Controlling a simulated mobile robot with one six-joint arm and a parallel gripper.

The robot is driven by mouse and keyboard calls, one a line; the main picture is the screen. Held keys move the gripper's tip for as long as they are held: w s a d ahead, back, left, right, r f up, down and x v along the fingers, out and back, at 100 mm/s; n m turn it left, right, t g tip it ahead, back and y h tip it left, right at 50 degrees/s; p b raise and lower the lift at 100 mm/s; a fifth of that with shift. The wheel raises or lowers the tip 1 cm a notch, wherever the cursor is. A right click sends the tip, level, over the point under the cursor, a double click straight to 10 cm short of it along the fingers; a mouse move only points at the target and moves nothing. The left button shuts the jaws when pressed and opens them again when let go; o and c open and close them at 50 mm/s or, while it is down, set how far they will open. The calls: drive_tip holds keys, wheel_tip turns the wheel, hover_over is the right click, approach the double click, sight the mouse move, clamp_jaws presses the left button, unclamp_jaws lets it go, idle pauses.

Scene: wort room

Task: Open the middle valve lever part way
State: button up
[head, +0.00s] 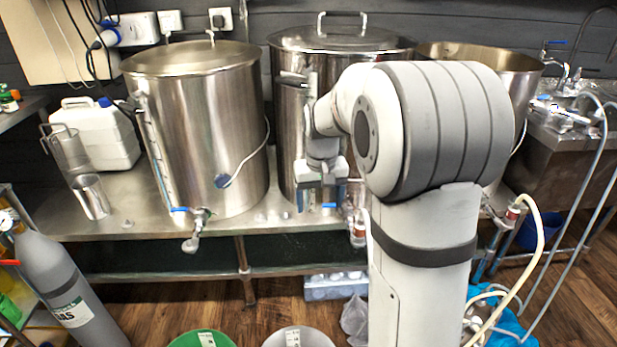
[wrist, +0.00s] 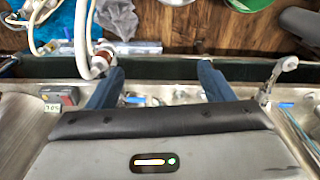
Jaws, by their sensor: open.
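The middle valve (head: 355,222) sits low on the front of the middle steel kettle (head: 290,135), partly hidden by my arm. It shows in the wrist view as a fitting with a red-brown collar (wrist: 102,60), beside the left finger. Its lever looks like a small blue strip (wrist: 134,100) just inside the left finger, mostly hidden. My gripper (head: 315,207) is in front of this kettle, left of the valve. In the wrist view the two blue fingers (wrist: 160,78) are wide apart and hold nothing. I cannot tell whether a finger touches the lever.
The left kettle (head: 205,130) has its own blue-levered valve (head: 197,225), seen at right in the wrist view (wrist: 285,68). A pale hose (head: 540,235) hangs at the right. A grey gas cylinder (head: 60,290) stands at left. The steel bench front (head: 130,232) is mostly clear.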

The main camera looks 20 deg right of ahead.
drive_tip(key=w+d+f+p, duration=0.25)
drive_tip(key=w+d, duration=0.25)
drive_tip(key=w, duration=0.7)
drive_tip(key=m+p, duration=0.1)
drive_tip(key=p, duration=0.1)
approach(331, 204)
drive_tip(key=shift+w+a+g, duration=0.1)
drive_tip(key=shift+w+g, duration=0.2)
wheel_tip(331, 204, down, 8)
drive_tip(key=shift+r+b, duration=0.1)
drive_tip(key=shift+b, duration=0.25)
